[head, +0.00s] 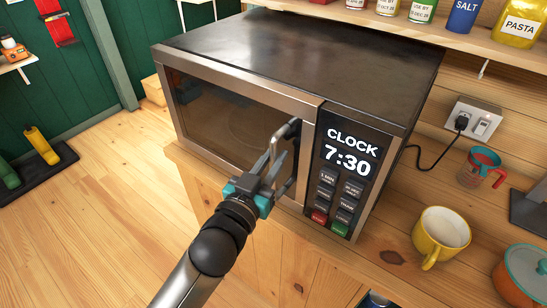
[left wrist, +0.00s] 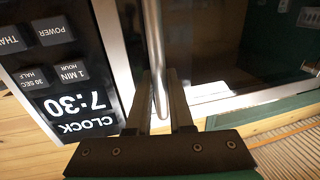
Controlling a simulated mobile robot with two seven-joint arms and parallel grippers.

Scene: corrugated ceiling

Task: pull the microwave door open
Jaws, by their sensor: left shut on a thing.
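The microwave (head: 300,45) stands on the wooden counter, its dark glass door (head: 215,110) facing left and forward. The door looks flush with the control panel (head: 362,185); a very small gap cannot be told. The upright metal handle (head: 291,129) is at the door's right side, and it also shows in the left wrist view (left wrist: 153,40). My left gripper (head: 277,168) is shut on the handle's lower part. In the left wrist view its two fingers (left wrist: 160,105) lie on either side of the bar. My right gripper is not in view.
A yellow mug (head: 441,235), a red-and-teal measuring cup (head: 480,166) and an orange pot (head: 522,275) stand right of the microwave. A shelf (head: 400,27) with jars runs above its back edge. Open wooden floor (head: 90,220) lies to the left, in front of the door.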

